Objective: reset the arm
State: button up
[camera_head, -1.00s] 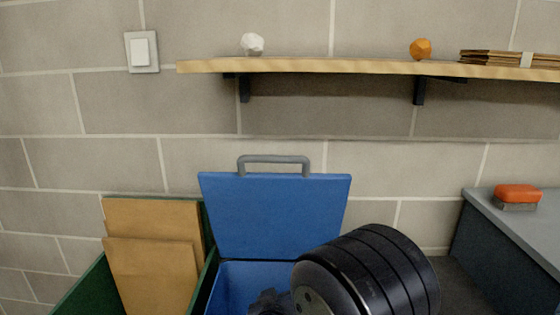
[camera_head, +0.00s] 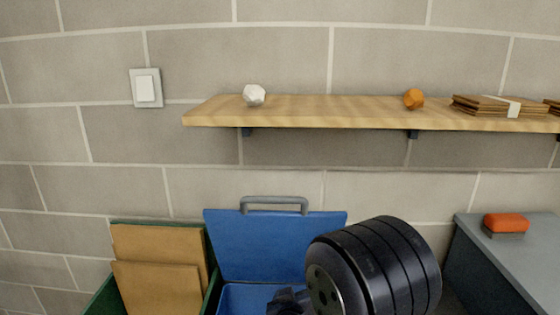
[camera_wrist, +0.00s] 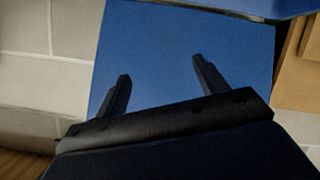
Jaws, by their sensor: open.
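My gripper (camera_wrist: 160,80) is open in the wrist view, its two dark fingers apart with nothing between them. Behind the fingers the blue lid (camera_wrist: 150,40) fills most of that view. In the head view my black arm link stands at the lower middle right, in front of the blue bin (camera_head: 232,297) with its raised blue lid (camera_head: 262,243) and grey handle (camera_head: 273,203). The fingertips cannot be made out in the head view.
A wooden shelf (camera_head: 330,112) on the wall holds a white ball (camera_head: 254,95), an orange ball (camera_head: 413,99) and bundled cardboard (camera_head: 485,105). A green bin (camera_head: 104,296) with cardboard (camera_head: 160,285) stands left. An orange-topped block (camera_head: 505,223) sits on a grey cabinet (camera_head: 470,231). A light switch (camera_head: 146,88) is on the wall.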

jog(key=s+d+r+p, duration=0.1)
jog(key=d+r+p, duration=0.5)
jog(key=r+p, duration=0.3)
jog(key=d+r+n+y+p, duration=0.1)
jog(key=d+r+p, duration=0.4)
jog(key=r+p, duration=0.4)
jog(key=p, duration=0.7)
jog(key=shift+s+d+r+p, duration=0.3)
jog(key=shift+s+d+r, duration=0.05)
jog(key=shift+s, duration=0.05)
jog(key=shift+s, duration=0.1)
